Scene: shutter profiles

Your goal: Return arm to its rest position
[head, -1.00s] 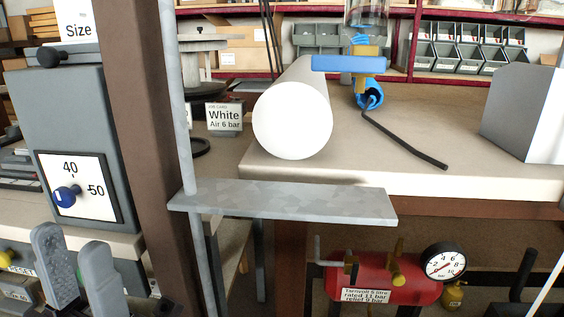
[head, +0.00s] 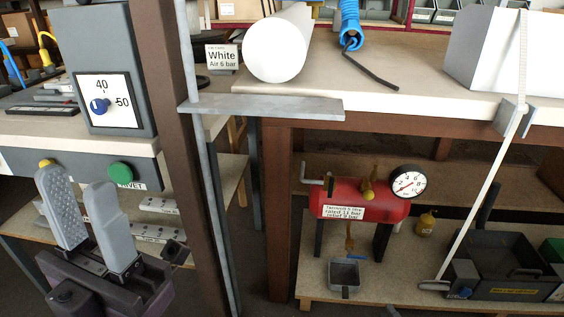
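My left gripper (head: 73,184) is at the lower left of the head view, its two grey padded fingers pointing up and apart. It is open, with nothing between the fingers. Its dark purple-grey body shows at the bottom edge. In the picture it lies in front of the bench with the green RIVET button (head: 121,173), left of a brown post (head: 172,130). I cannot tell its exact distance from the bench. My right gripper is not in view.
A grey machine with a 40/50 dial (head: 106,102) stands on the left bench. A metal plate (head: 262,107) juts right from an upright rod. A white cylinder (head: 275,52) lies on the right bench. Below are a red air tank (head: 360,197) and a dark bin (head: 500,262).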

